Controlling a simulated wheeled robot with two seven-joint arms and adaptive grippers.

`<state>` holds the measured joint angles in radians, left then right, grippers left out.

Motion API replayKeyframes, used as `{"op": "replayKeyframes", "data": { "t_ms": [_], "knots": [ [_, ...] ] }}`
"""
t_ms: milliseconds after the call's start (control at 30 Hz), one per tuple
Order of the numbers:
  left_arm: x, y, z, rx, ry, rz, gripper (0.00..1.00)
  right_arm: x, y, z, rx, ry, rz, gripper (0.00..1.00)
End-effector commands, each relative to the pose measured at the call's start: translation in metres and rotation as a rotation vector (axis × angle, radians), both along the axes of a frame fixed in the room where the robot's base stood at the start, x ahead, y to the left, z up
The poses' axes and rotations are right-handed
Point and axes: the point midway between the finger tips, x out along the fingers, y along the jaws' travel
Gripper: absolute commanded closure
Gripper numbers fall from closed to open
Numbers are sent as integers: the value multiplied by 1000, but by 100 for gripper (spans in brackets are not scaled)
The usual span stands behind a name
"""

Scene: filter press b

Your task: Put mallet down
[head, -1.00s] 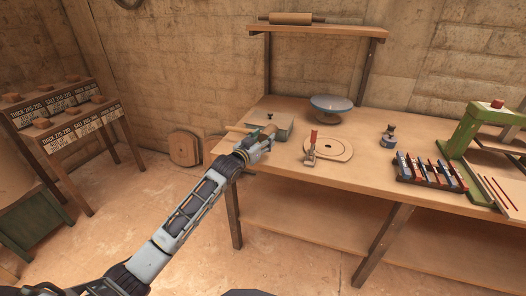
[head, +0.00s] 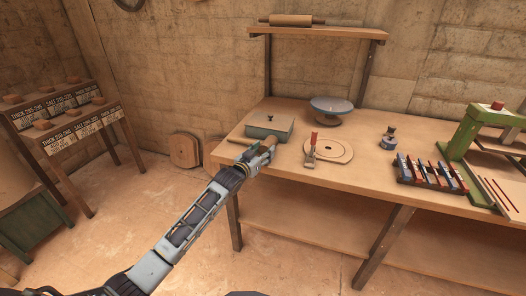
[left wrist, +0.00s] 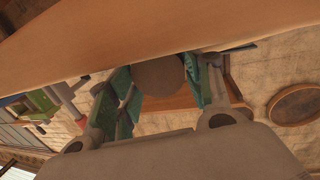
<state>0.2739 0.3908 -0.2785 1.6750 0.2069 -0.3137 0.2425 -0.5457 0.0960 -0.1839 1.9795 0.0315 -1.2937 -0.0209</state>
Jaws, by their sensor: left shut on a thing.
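The mallet (head: 269,142) shows only in part as a brown wooden piece at my left gripper, by the front left of the workbench (head: 370,183). My left gripper (head: 262,151) is shut on the mallet, low by the bench top near the green lidded box. In the left wrist view, a round brown end (left wrist: 160,75) lies between the two green fingers. A broad wooden surface fills the top of that view; I cannot tell whether it is bench or mallet. Whether the mallet touches the bench is unclear. My right gripper is not in view.
A blue-grey bowl (head: 331,107), a small dark weight (head: 388,138), a coloured rack (head: 430,172) and a green press (head: 465,135) stand farther right.

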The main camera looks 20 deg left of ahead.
Motion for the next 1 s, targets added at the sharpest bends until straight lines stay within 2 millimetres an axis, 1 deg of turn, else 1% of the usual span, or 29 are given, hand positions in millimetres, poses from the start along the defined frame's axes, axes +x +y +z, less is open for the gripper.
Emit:
{"op": "replayKeyframes", "data": {
  "t_ms": [133, 367, 400, 500, 567, 767, 1000],
  "knots": [
    [0, 0, 2, 0, -4, 0, 84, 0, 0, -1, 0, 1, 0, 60],
    [0, 0, -1, 0, -4, 0, 84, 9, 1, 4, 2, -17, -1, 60],
    [0, 0, -3, 0, -1, 0, 47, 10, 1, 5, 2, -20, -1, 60],
    [0, 0, -2, 1, -1, 0, 34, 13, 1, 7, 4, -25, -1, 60],
    [0, 0, -2, 0, -1, 0, 28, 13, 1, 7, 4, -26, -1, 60],
    [0, 0, -2, 0, -1, 0, 28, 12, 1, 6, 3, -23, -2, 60],
    [0, 0, -3, 1, -1, 0, 28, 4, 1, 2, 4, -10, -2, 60]
  ]
}}
